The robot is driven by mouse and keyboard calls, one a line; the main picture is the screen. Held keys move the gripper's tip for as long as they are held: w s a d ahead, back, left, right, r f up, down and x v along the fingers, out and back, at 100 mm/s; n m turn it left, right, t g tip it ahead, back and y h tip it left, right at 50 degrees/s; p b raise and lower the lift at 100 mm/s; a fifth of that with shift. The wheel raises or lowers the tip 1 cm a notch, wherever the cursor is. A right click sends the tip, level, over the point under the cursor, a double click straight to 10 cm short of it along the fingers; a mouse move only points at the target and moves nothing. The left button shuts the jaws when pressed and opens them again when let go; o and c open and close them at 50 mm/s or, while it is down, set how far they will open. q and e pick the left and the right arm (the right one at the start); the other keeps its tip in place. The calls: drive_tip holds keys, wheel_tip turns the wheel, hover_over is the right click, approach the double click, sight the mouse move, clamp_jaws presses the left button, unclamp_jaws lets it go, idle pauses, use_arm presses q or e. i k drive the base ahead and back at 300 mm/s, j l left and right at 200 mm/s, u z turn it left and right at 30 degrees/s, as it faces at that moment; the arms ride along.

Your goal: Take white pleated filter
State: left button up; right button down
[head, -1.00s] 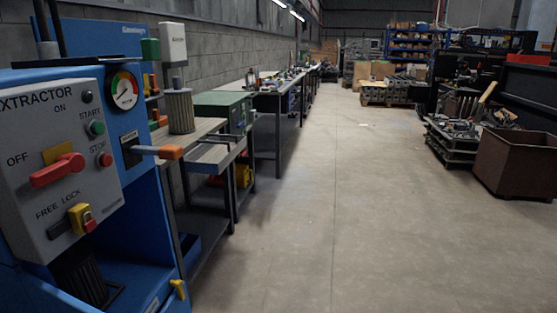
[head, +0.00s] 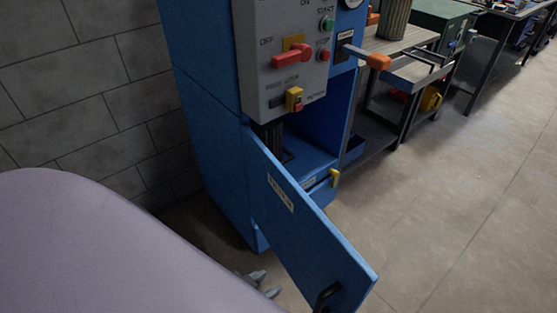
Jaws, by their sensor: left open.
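A pale grey-beige pleated filter (head: 396,18) stands upright on the workbench right of the blue extractor cabinet (head: 210,130); its top is cut off by the frame. A dark pleated cylinder (head: 272,137) shows inside the cabinet, partly hidden by the control panel and the open door (head: 305,230). My left gripper (head: 264,284) is low by the cabinet's front, left of the door. Only its grey fingertips show, apart and with nothing seen between them. It is far from the filter on the bench. My right gripper is not in view.
The open blue door swings out toward the lower right, with a dark latch (head: 328,293) near its lower corner. The control panel (head: 290,50) has a red lever. The floor at right is clear.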

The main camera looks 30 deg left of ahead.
sight(270, 133)
drive_tip(key=k+u, duration=0.15)
drive_tip(key=u, duration=0.3)
drive_tip(key=k+l+u, duration=0.1)
drive_tip(key=u, duration=0.4)
drive_tip(key=k+l+u, duration=0.15)
drive_tip(key=l, duration=0.15)
drive_tip(key=k+l+u, duration=0.15)
drive_tip(key=l, duration=0.2)
drive_tip(key=k+l+u, duration=0.15)
drive_tip(key=l, duration=0.15)
drive_tip(key=i+l, duration=0.1)
drive_tip(key=l, duration=0.45)
drive_tip(key=i+l+u, duration=0.1)
drive_tip(key=l, duration=0.45)
drive_tip(key=i+l, duration=0.15)
drive_tip(key=l, duration=0.25)
drive_tip(key=i+l+u, duration=0.1)
drive_tip(key=l, duration=0.25)
drive_tip(key=i+l, duration=0.15)
drive_tip(key=l, duration=0.25)
drive_tip(key=i+l+u, duration=0.1)
drive_tip(key=l, duration=0.3)
